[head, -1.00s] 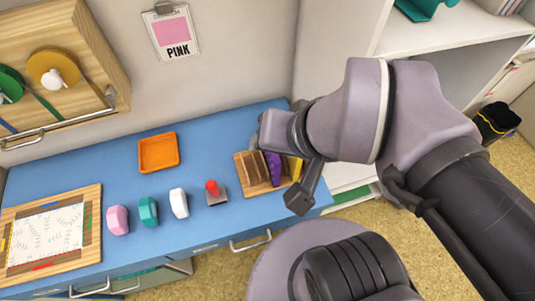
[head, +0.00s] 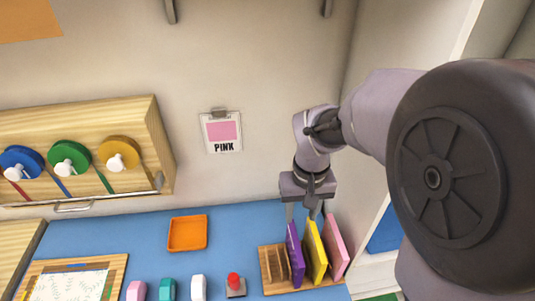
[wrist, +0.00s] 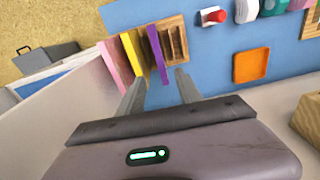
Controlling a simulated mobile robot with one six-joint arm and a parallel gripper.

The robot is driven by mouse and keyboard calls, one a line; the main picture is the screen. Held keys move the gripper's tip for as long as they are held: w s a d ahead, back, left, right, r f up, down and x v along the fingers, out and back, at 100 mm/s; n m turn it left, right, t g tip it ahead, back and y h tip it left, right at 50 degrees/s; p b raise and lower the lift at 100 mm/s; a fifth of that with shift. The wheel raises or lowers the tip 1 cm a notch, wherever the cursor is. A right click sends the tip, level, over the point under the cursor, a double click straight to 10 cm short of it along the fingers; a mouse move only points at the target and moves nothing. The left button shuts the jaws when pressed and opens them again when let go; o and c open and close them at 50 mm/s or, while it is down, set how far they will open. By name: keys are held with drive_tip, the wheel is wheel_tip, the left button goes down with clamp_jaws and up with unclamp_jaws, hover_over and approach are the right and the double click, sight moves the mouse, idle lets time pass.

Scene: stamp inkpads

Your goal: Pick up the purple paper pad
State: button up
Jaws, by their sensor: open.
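The purple paper pad (head: 295,254) stands upright in a wooden slotted rack (head: 267,272) on the blue counter, beside a yellow pad (head: 315,247) and a pink pad (head: 335,247). My gripper (head: 306,212) is open and points down just above the pads. The yellow pad (wrist: 135,52) is beyond the left fingertip. Whether a finger touches any pad I cannot tell.
An orange tray (head: 187,233) sits left of the rack. A wall card reading PINK (head: 222,132) hangs behind. A white side panel (head: 385,120) rises close on the right.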

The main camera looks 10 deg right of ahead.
sight(297, 240)
drive_tip(key=f+b, duration=0.1)
drive_tip(key=f, duration=0.3)
drive_tip(key=f+b, duration=0.2)
drive_tip(key=f, duration=0.3)
drive_tip(key=f+b, duration=0.2)
drive_tip(key=f, duration=0.2)
drive_tip(key=shift+w+d+f, duration=0.15)
drive_tip(key=shift+w+f, duration=0.15)
drive_tip(key=shift+f, duration=0.05)
drive_tip(key=f+b, duration=0.1)
drive_tip(key=f, duration=0.1)
drive_tip(key=f+b, duration=0.2)
drive_tip(key=f, duration=0.1)
drive_tip(key=shift+s+a+f, duration=0.15)
drive_tip(key=shift+a+f, duration=0.05)
drive_tip(key=shift+f, duration=0.1)
drive_tip(key=shift+r, duration=0.15)
drive_tip(key=shift+c, duration=0.2)
clamp_jaws()
